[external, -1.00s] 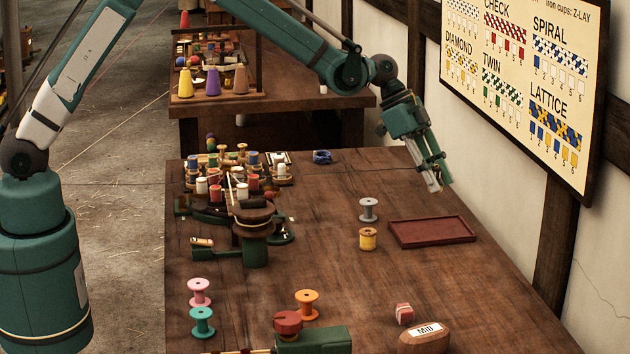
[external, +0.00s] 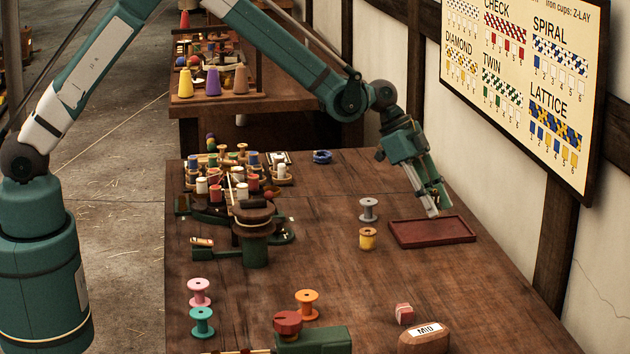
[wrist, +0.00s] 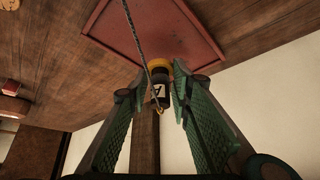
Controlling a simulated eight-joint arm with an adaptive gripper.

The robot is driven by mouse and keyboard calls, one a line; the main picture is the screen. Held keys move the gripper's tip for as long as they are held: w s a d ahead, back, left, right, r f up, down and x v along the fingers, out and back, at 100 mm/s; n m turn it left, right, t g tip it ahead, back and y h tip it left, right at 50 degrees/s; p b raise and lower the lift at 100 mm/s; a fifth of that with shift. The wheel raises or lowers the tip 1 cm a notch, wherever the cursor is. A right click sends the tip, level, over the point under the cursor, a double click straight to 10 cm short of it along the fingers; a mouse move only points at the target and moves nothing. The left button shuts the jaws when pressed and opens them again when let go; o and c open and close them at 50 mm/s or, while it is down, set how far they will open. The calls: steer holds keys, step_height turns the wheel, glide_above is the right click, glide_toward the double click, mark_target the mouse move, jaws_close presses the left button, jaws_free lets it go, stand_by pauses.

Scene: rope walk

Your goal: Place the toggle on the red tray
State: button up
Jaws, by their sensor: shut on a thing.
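The red tray (external: 432,232) lies flat on the table's right side, and its inside looks empty. It also shows at the top of the wrist view (wrist: 150,30). My gripper (external: 437,208) points down over the tray's back edge. In the wrist view its green ridged fingers (wrist: 166,88) are closed on the toggle (wrist: 159,78), a small dark piece with a yellow end and a white label. A thin dark cord with a small hook or loop at its end runs in front of the toggle. The toggle is too small to make out in the external view.
A grey spool (external: 368,210) and a yellow spool (external: 367,239) stand just left of the tray. A dark machine with many spools (external: 245,200) fills the table's left. A wall with a chart (external: 520,80) is close on the right.

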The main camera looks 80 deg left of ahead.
steer(key=shift+f, duration=1.45)
steer(key=shift+f+b, duration=0.15)
steer(key=shift+b, duration=0.15)
steer(key=o, duration=0.9)
steer(key=shift+r, duration=0.3)
steer(key=p+v, duration=0.1)
steer(key=v, duration=1)
steer(key=shift+s+r+p, duration=0.2)
steer(key=shift+r+p, duration=0.15)
steer(key=shift+p, duration=0.05)
steer(key=shift+a, duration=0.1)
